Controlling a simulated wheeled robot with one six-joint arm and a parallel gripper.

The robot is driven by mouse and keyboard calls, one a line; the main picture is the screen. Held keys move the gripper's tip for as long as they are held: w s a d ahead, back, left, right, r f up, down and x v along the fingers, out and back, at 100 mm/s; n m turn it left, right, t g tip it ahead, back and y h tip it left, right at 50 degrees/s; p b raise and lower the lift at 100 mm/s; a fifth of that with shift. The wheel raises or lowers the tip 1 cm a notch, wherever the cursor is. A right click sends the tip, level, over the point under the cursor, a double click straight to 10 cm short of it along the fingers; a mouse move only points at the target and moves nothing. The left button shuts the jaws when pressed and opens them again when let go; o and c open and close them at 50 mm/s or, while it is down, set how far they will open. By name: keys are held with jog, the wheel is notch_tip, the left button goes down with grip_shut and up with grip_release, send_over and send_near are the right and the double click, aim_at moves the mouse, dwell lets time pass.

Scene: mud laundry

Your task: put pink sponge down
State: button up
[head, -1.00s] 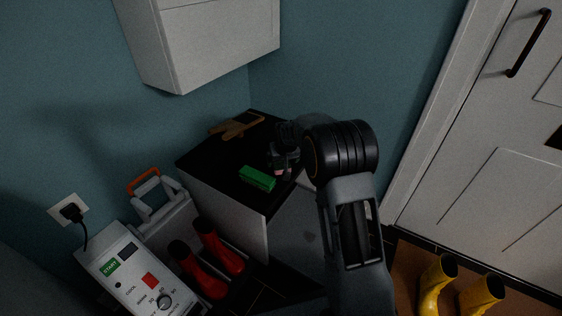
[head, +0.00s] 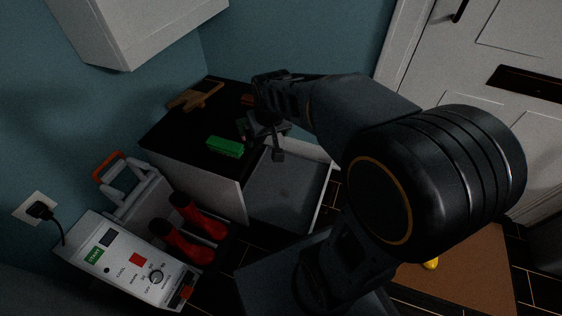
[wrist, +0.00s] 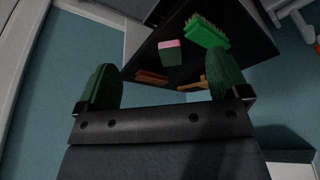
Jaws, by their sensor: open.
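The pink sponge (wrist: 171,50), pink on one face and green on the other, sits on the black cabinet top (wrist: 235,65) in the wrist view. It is beside the green brush (wrist: 207,32). My gripper (wrist: 165,88) is open, its two green fingertips wide apart with nothing between them. The sponge is beyond the fingertips, apart from them. In the head view my gripper (head: 262,135) is over the right edge of the cabinet top (head: 180,130), right of the green brush (head: 226,147). I cannot clearly make out the sponge there; my gripper and arm cover that area.
A wooden item (head: 195,95) and a brown brush (wrist: 152,77) lie farther back on the top. An open grey drawer (head: 290,190) juts out right of the cabinet. Red boots (head: 190,240) and a control box (head: 125,265) stand at front left. A white wall cabinet (head: 135,30) hangs above.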

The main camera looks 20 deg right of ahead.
jog(key=s, duration=1.1)
jog(key=shift+a+f+g, duration=0.15)
jog(key=shift+f+g, duration=0.25)
jog(key=shift+f, duration=0.05)
notch_tip(320, 180, up, 37)
jog(key=t+p, duration=0.1)
jog(key=p, duration=3.4)
jog(key=shift+s+a+r, duration=0.15)
jog(key=shift+s+r, duration=0.05)
jog(key=shift+c, duration=0.4)
